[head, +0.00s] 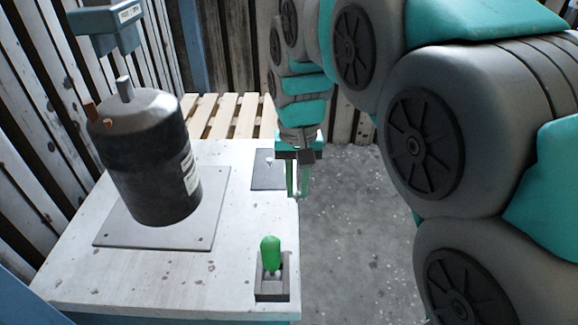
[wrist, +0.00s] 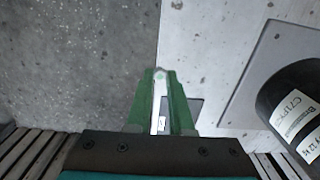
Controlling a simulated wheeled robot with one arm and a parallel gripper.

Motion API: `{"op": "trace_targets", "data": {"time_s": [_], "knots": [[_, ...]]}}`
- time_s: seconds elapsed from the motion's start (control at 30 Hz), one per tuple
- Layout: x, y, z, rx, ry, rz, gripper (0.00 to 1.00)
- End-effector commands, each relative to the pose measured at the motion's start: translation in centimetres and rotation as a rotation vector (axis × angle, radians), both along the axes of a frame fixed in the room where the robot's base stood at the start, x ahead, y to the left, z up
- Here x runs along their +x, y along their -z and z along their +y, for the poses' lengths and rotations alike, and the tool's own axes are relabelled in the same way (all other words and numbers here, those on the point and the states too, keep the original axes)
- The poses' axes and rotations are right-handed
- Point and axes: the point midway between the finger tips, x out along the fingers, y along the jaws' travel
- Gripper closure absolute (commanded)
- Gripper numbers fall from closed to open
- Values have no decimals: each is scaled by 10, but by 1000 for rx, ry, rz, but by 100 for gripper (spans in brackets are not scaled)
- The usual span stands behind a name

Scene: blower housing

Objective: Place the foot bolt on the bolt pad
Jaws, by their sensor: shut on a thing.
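My gripper (head: 298,192) points down near the right edge of the white table, with green fingers. In the wrist view my gripper (wrist: 160,80) is shut on a slim pale metal piece, the foot bolt (wrist: 160,103), which lies between the fingers. In the head view the bolt is mostly hidden by the fingers. A flat dark grey plate, apparently the bolt pad (head: 266,170), lies on the table just left of my gripper. Part of it shows beside the right finger in the wrist view (wrist: 195,108). The bolt appears apart from the pad.
A green-handled lever (head: 270,254) stands on a block at the front right corner. A wooden pallet (head: 225,115) lies behind. Concrete floor is clear at right.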

Motion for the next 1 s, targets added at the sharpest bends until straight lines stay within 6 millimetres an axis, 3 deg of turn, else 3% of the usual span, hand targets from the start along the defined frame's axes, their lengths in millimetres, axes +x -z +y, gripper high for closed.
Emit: {"op": "trace_targets", "data": {"time_s": [0.17, 0.7, 1.0], "knots": [[16, 4, 8, -1, -4, 3, 100], [102, 12, 44, 1, -3, 0, 100], [139, 17, 60, 0, -3, 3, 100]]}}
